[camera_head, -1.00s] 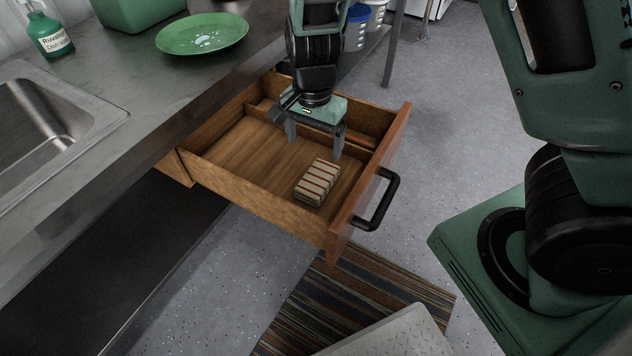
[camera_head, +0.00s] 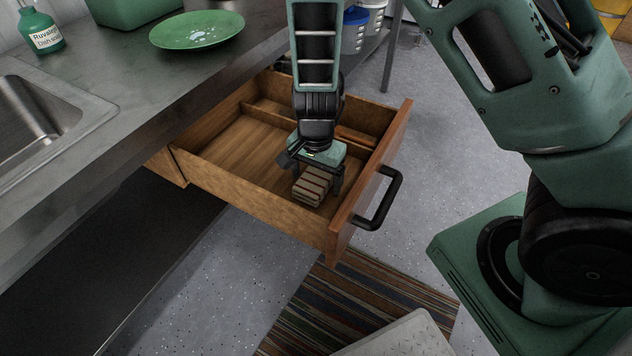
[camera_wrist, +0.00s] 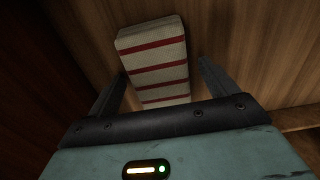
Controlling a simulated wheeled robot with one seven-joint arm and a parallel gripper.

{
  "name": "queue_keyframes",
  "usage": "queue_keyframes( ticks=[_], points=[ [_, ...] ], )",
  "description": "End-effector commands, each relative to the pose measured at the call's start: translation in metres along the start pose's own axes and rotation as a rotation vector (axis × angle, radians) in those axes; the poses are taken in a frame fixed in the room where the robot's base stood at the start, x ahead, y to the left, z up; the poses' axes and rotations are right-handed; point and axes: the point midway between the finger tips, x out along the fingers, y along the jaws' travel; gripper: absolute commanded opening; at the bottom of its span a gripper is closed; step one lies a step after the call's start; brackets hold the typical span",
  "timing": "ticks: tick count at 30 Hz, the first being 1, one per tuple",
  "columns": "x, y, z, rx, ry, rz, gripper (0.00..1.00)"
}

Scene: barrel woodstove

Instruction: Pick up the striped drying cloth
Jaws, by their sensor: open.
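The striped drying cloth (camera_head: 311,189) is a folded beige block with red stripes. It lies on the floor of the open wooden drawer (camera_head: 230,205), close to the drawer front. In the wrist view the cloth (camera_wrist: 155,58) extends forward from between my two fingers. My gripper (camera_head: 317,182) is low inside the drawer, over the cloth. In the wrist view my gripper (camera_wrist: 158,88) is open, with one finger on each side of the cloth and a gap showing on the right. The far part of the cloth is partly hidden by my gripper in the head view.
The drawer has side walls, an inner divider (camera_head: 262,118) and a black handle (camera_head: 380,198). The counter (camera_head: 130,100) at left bears a green plate (camera_head: 197,29), a soap bottle (camera_head: 41,30) and a sink (camera_head: 40,110). A striped rug (camera_head: 345,300) lies on the floor.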

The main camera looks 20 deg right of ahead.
Motion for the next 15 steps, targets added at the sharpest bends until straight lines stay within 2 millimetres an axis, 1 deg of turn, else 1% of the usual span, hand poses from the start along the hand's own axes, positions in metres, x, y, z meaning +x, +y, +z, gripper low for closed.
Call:
queue_keyframes(
  ticks=[4, 5, 6, 8, 9, 15],
  points=[
    [-0.0007, -0.0002, 0.0, 0.0, 0.0, -0.001, 0.85],
    [-0.0007, -0.0002, 0.0, 0.0, 0.0, -0.001, 0.77],
    [-0.0008, -0.0002, 0.0, 0.0, 0.0, -0.001, 0.66],
    [-0.0008, -0.0002, 0.0, 0.0, 0.0, -0.001, 0.49],
    [-0.0008, -0.0002, 0.0, 0.0, 0.0, -0.001, 0.38],
    [-0.0009, -0.0002, 0.0, 0.0, 0.0, 0.0, 0.37]
  ],
)
